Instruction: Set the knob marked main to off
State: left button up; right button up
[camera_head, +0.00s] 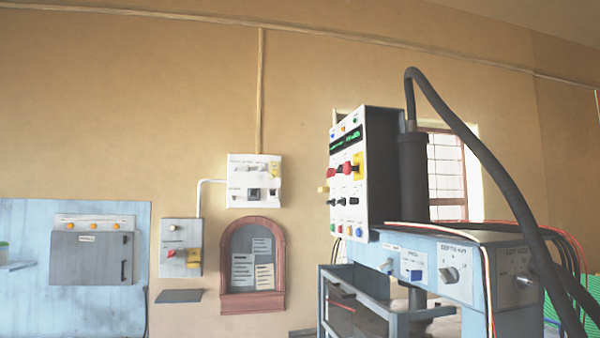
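No label reading main is clear enough for me to pick out that knob. A grey rotary knob (450,275) sits on a pale panel at the front of the blue machine (420,247). Another knob (523,281) is on the panel to its right, seen at a slant. Neither of my grippers shows in this view.
A tall control panel (348,185) with coloured buttons stands on the machine. A thick black hose (480,150) arches over its right side. A framed notice board (252,265) and a grey cabinet (91,258) are on the wall. A blue-grey frame (341,300) stands below the panel.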

aim_at(331, 171)
jog(key=i+j+z, duration=0.1)
jog(key=j, duration=0.25)
jog(key=i+j, duration=0.25)
jog(key=j, duration=0.15)
jog(key=i+j+z, duration=0.15)
jog(key=j, duration=0.25)
jog(key=i+j+z, duration=0.1)
jog(key=j, duration=0.3)
jog(key=i+j, duration=0.2)
jog(key=j, duration=0.2)
jog(key=i+j+z, duration=0.15)
jog(key=j, duration=0.25)
